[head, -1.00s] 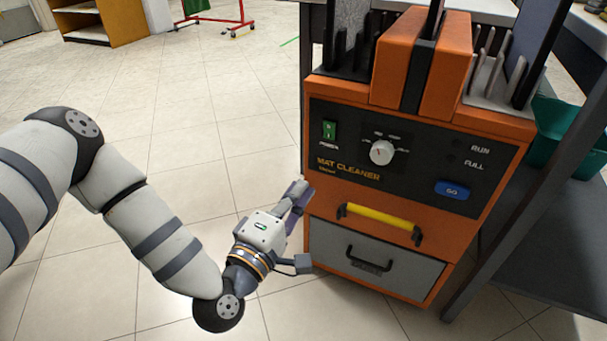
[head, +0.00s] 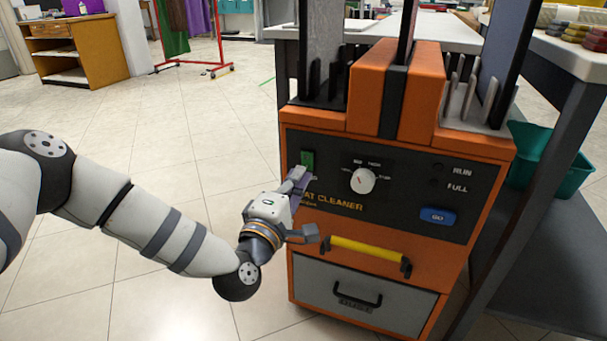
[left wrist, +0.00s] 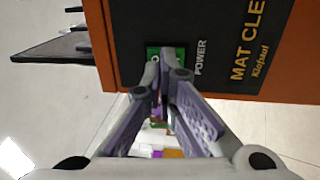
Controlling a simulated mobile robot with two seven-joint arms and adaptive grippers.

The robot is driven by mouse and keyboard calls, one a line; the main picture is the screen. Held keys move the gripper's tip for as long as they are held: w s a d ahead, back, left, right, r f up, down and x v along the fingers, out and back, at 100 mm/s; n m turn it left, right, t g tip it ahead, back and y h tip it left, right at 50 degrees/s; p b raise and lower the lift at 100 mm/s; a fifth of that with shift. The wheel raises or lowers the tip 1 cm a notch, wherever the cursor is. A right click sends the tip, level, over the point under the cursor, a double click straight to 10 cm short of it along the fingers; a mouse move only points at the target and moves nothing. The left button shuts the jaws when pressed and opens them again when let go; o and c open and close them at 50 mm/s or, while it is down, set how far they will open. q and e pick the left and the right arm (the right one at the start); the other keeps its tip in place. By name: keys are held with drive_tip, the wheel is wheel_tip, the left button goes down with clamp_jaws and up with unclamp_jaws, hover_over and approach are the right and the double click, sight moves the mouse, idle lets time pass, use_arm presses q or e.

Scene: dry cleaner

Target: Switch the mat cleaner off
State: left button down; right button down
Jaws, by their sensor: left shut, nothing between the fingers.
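The orange mat cleaner (head: 470,150) stands upright at the right of the head view, with a black control panel (head: 400,186). A green power switch (head: 307,160) is at the panel's upper left. It also shows in the left wrist view (left wrist: 178,52), partly hidden behind my fingertips. My left gripper (head: 297,178) is shut and empty, its tips just in front of the switch; I cannot tell whether they touch it. A white dial (head: 363,181) and a blue GO button (head: 438,216) sit further right. The RUN and FULL lamps look dark. My right gripper is not in view.
A yellow handle (head: 368,252) and a grey drawer (head: 360,297) are below the panel. A grey table (head: 560,130) with a teal bin (head: 560,172) stands to the right. A red rack (head: 190,65) and a wooden shelf (head: 75,50) are behind. The tiled floor at left is clear.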

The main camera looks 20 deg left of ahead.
sight(308, 160)
use_arm(q)
drive_tip(key=shift+w+r+b, duration=0.15)
drive_tip(key=shift+w+b, duration=0.2)
drive_tip(key=shift+w, duration=1.2)
